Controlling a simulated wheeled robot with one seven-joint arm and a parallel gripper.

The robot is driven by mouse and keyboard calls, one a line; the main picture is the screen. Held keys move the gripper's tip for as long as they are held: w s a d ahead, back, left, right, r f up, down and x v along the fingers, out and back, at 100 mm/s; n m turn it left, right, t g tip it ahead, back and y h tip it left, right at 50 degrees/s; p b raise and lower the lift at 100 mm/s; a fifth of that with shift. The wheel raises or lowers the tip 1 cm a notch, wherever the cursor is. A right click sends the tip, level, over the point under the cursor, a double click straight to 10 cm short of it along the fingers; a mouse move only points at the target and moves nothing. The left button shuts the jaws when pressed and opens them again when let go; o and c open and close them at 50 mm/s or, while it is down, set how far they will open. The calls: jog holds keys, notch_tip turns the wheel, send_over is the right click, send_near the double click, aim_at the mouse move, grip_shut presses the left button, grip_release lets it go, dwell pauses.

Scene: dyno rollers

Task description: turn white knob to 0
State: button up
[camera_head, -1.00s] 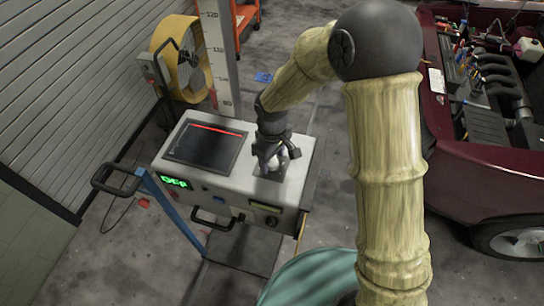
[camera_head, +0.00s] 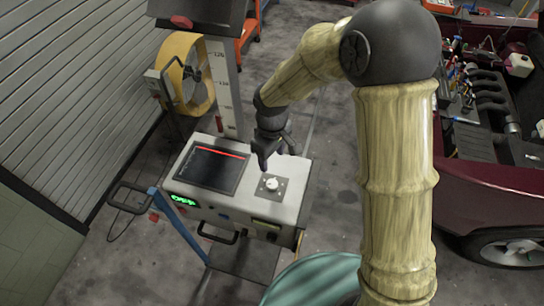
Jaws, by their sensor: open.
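The white knob (camera_head: 271,184) sits on a dark square plate (camera_head: 284,190) on the right part of the light grey console top (camera_head: 235,196). The knob is fully in view, but its pointer and any numbers around it are too small to read. My gripper (camera_head: 277,163) is open and empty above the console. It is just beyond the knob and apart from it, with its fingers pointing down.
A dark screen (camera_head: 206,168) with a red bar lies left of the knob. A scaled post (camera_head: 225,85) stands behind the console. A yellow reel (camera_head: 188,82) is at the back left. A dark red car (camera_head: 490,195) with an open engine bay stands at the right.

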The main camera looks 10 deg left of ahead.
notch_tip(320, 180, up, 4)
jog(key=shift+r+p, duration=0.15)
jog(key=shift+p, duration=1.1)
